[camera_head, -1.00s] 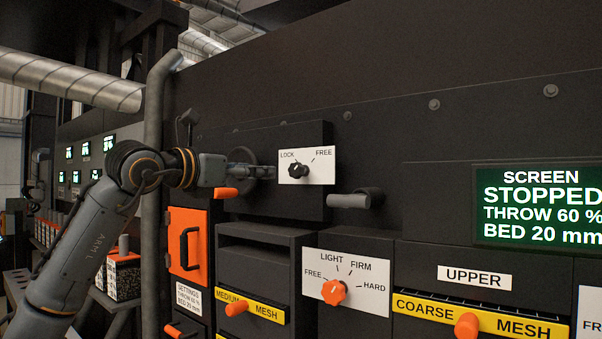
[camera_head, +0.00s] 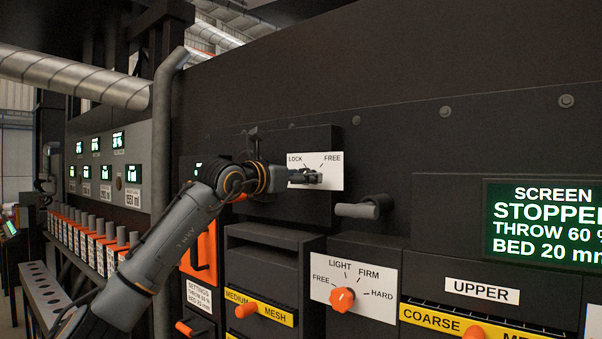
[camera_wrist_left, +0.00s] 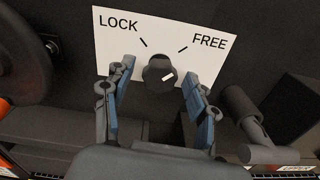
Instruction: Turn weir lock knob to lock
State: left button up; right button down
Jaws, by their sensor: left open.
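The weir lock knob (camera_wrist_left: 158,72) is a small dark round knob with a white mark, on a white plate (camera_wrist_left: 215,62) lettered LOCK at left and FREE at right. In the wrist view its mark points rightward and slightly up, toward the FREE side. My left gripper (camera_head: 314,178) is in front of the plate in the head view and hides the knob there. In the wrist view its open blue-padded fingers (camera_wrist_left: 157,82) stand one on each side of the knob, with gaps; contact is not visible. My right gripper is not in view.
A dark handle (camera_head: 358,210) sticks out right of the plate; it shows close to the right finger in the wrist view. Below are an orange knob (camera_head: 342,299) and yellow-labelled mesh drawers (camera_head: 262,309). A vertical pipe (camera_head: 161,200) stands left, near my arm.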

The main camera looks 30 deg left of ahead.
pick_arm(q)
jog(key=c, duration=1.2)
jog(key=shift+o, duration=0.2)
jog(key=shift+f+n+b, duration=0.1)
jog(key=shift+n+b, duration=0.2)
jog(key=shift+n, duration=0.1)
jog(key=n+b, duration=0.3)
jog(key=n, duration=1.4)
jog(key=shift+b, duration=0.35)
